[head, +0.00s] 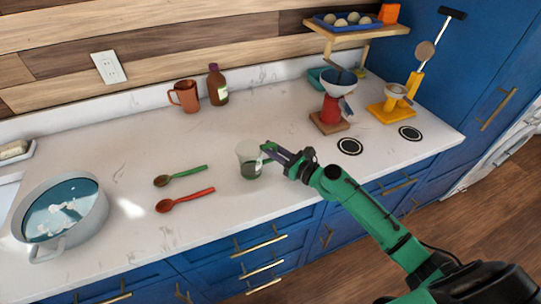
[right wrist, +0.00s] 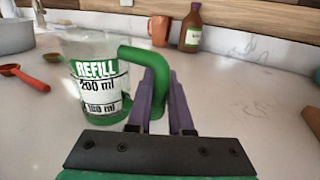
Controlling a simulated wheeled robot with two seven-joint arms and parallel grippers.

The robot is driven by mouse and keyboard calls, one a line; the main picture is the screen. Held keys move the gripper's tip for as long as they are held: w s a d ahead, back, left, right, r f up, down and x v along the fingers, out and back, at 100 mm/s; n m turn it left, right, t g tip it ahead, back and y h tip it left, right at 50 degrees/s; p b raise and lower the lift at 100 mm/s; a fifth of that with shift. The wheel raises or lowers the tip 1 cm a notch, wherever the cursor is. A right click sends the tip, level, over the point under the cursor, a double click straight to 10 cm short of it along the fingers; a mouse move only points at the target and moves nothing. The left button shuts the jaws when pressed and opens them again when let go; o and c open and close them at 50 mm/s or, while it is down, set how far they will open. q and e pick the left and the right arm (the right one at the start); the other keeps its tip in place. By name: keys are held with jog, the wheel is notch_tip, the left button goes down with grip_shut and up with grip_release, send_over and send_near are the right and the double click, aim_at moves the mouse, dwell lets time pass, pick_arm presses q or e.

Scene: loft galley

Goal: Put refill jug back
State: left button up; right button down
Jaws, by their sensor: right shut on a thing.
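The refill jug (head: 248,161) is a clear beaker with a green base and a green handle, upright at the middle front of the counter. In the right wrist view the jug (right wrist: 98,75) shows the word REFILL and marks for 200 ml and 100 ml. My right gripper (head: 270,151) is shut on the jug's green handle, to the right of its body; its purple fingers (right wrist: 158,98) flank the handle. I cannot tell whether the jug's base touches the counter. My left gripper is not in view.
Two black ring marks (head: 349,146) (head: 410,133) lie on the right of the counter, before a red-and-white dripper stand (head: 331,105) and a yellow stand (head: 391,107). A green spoon (head: 180,176), a red spoon (head: 185,200) and a pot (head: 92,211) are left. A mug (head: 187,97) and bottle (head: 217,86) stand behind.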

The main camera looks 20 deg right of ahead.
jog(key=shift+r, duration=0.1)
jog(key=c, duration=0.8)
grip_release()
jog(key=shift+f, duration=0.2)
